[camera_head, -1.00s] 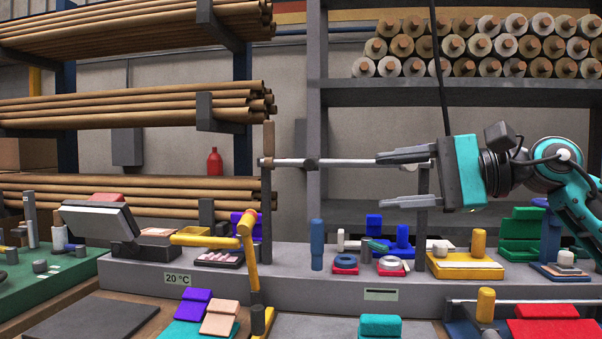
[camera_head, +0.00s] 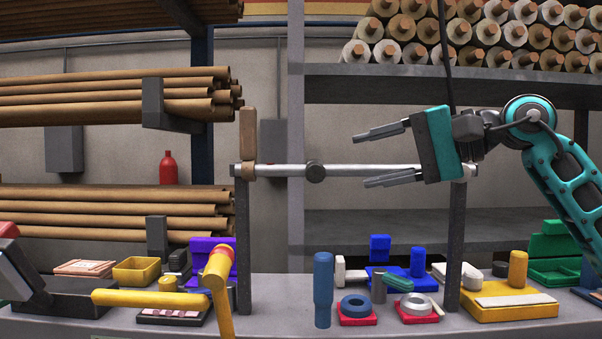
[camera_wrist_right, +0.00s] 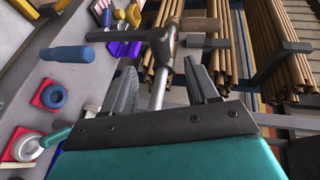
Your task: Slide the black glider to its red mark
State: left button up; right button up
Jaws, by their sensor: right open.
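The black glider (camera_head: 315,171) is a dark collar on a horizontal metal rod (camera_head: 365,170), left of the rod's middle. It also shows in the right wrist view (camera_wrist_right: 160,45), beyond my fingers. My right gripper (camera_head: 372,158) is open and empty, to the right of the glider. Its fingertips point left towards the glider and are apart from it. In the right wrist view the rod runs between the two fingers (camera_wrist_right: 160,85). I cannot make out the red mark. My left gripper is not in view.
Two dark posts, left (camera_head: 243,240) and right (camera_head: 454,245), hold the rod. A brown upright piece (camera_head: 248,135) stands at the rod's left end. Below are a blue cylinder (camera_head: 323,290), a yellow hammer-like tool (camera_head: 215,280) and a yellow block (camera_head: 510,302). Air around the rod is free.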

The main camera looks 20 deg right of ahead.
aim_at(307, 174)
jog(key=p+x, duration=0.1)
jog(key=x, duration=1)
jog(key=shift+w+a, duration=0.2)
jog(key=shift+a, duration=0.05)
grip_shut()
